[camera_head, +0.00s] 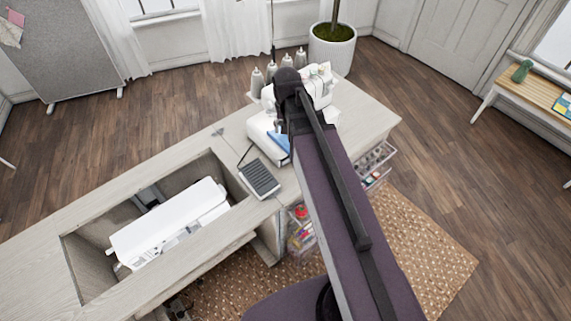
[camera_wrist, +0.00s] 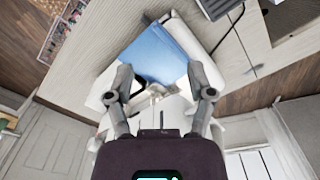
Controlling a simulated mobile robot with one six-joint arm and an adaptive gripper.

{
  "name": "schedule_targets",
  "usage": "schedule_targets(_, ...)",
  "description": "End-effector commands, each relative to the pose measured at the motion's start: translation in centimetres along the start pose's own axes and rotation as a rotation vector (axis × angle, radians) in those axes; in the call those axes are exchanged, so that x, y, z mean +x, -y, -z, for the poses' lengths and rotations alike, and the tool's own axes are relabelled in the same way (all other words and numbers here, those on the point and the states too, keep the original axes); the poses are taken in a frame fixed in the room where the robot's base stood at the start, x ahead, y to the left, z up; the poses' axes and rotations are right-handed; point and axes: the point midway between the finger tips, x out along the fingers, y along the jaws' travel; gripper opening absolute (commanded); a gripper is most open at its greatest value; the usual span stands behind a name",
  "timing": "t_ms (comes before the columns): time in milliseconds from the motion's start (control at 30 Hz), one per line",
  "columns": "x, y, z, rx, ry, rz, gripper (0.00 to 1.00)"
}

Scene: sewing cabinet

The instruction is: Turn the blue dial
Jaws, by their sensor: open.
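A white sewing machine (camera_head: 262,124) stands on the cabinet top, partly hidden by my arm. A flat blue panel (camera_head: 280,142) shows at its side. In the wrist view the blue panel (camera_wrist: 155,55) lies just beyond my fingertips, with white machine body (camera_wrist: 184,34) beside it. I cannot make out a separate blue dial in either view. My gripper (camera_wrist: 160,82) is open, its two fingers spread over the machine with nothing held between them. In the head view the fingers are hidden behind my arm.
A dark pedal (camera_head: 260,179) lies on the cabinet top (camera_head: 225,135). Several thread cones (camera_head: 271,70) stand behind the machine. A second white machine (camera_head: 165,225) sits in the cabinet's recess. An open drawer (camera_head: 376,164) juts out right. A potted plant (camera_head: 332,48) stands behind.

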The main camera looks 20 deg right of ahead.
Motion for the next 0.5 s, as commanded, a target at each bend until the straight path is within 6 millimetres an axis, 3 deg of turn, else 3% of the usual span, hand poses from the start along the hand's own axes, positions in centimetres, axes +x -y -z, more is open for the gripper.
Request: schedule_targets(500,4.7,0.2,-4.5,-0.164,0.000,0.000,0.69)
